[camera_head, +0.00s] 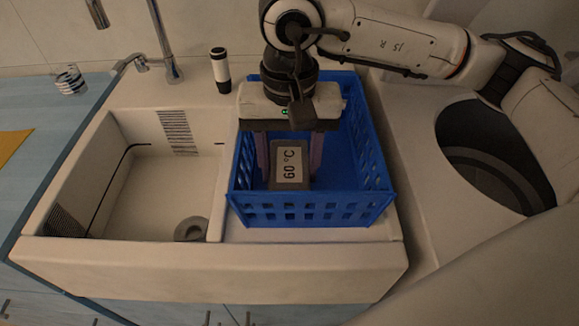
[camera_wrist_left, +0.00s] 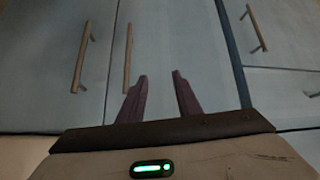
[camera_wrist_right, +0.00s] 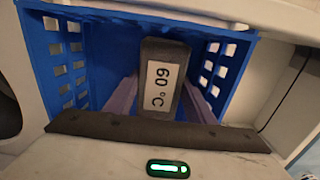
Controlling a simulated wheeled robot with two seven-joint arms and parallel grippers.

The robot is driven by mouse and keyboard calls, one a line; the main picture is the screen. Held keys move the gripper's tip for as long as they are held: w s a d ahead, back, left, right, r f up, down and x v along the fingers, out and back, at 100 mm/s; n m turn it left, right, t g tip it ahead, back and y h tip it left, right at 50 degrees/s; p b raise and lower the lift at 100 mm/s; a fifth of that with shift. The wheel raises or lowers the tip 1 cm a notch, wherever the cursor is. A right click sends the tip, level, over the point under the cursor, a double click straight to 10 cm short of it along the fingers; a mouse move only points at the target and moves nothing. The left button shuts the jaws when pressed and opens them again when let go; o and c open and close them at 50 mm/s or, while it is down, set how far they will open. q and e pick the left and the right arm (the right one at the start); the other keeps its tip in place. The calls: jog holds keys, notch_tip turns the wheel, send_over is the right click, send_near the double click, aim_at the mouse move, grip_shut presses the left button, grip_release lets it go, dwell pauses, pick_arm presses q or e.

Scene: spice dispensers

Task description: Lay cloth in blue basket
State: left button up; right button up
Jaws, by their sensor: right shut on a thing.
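The blue basket (camera_head: 308,214) stands on the right part of the white sink unit. My right gripper (camera_head: 288,172) reaches down into it, with its fingers on either side of a dark grey, block-like piece (camera_head: 290,184) with a white "60 °C" label. In the right wrist view, this dark piece (camera_wrist_right: 160,52) stands between the fingers (camera_wrist_right: 161,92), inside the basket (camera_wrist_right: 103,50). No other cloth-like thing shows, and I cannot tell whether this piece is the cloth. My left gripper (camera_wrist_left: 160,76) is open and empty in front of pale blue cabinet doors.
An empty sink basin (camera_head: 150,195) lies left of the basket, with a tap (camera_head: 168,55) behind. A black-and-white bottle (camera_head: 220,70) stands behind the basin. A striped cup (camera_head: 71,80) and a yellow item (camera_head: 12,144) are on the blue counter. A round dark opening (camera_head: 490,150) is at right.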

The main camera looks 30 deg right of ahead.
aim_at(289, 164)
jog(key=shift+f, duration=0.6)
jog(key=shift+f, duration=0.25)
jog(key=o, duration=1.2)
jog(key=shift+r, duration=0.1)
notch_tip(289, 164, up, 12)
jog(key=shift+r, duration=0.15)
